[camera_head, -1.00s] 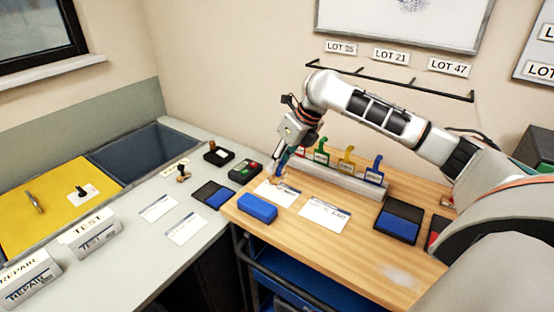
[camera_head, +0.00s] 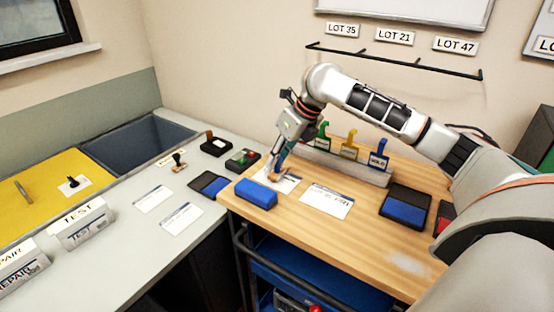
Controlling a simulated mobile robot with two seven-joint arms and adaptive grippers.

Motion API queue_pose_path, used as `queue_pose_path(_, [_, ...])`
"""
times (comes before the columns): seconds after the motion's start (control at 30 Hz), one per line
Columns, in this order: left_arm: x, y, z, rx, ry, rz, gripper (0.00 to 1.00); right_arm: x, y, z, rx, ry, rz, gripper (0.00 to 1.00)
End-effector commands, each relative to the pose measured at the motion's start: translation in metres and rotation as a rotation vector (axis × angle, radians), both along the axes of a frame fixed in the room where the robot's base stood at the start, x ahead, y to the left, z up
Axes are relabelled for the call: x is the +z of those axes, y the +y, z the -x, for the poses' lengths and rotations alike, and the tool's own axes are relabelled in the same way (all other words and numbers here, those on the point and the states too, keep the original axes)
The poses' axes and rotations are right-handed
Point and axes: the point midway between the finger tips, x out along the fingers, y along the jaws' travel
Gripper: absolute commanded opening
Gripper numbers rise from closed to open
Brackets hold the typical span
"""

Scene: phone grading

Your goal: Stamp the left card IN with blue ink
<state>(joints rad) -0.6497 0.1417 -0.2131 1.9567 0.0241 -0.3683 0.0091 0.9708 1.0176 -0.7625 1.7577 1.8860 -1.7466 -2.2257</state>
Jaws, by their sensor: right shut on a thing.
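The left card (camera_head: 291,183) is white with a dark printed band and lies on the wooden bench top. The right card (camera_head: 327,202) lies beside it with printed text. My right gripper (camera_head: 277,172) points down over the left card and is shut on a small stamp (camera_head: 275,178), mostly hidden by the fingers. The stamp's lower end is at or just above the card; I cannot tell if they touch. An open ink pad with blue ink (camera_head: 404,211) lies farther right on the bench. My left gripper is not in view.
A blue block (camera_head: 256,193) sits just left of the left card. Behind the cards is a rack (camera_head: 345,169) with green, yellow and blue hooked handles. A grey counter (camera_head: 120,260) at left holds more cards, pads and a stamp.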

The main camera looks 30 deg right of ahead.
Motion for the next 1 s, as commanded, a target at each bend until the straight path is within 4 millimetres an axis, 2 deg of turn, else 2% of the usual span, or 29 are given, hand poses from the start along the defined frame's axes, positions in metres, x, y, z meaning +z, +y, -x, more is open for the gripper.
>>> queue_pose_path(0.37, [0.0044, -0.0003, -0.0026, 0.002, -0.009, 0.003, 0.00, -0.0010, -0.0001, 0.0001, 0.000, 0.001, 0.000, 0.06])
queue_pose_path(1.0, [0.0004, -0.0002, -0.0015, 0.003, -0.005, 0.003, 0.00, -0.0079, 0.0001, 0.0002, 0.000, 0.001, 0.000, 0.06])
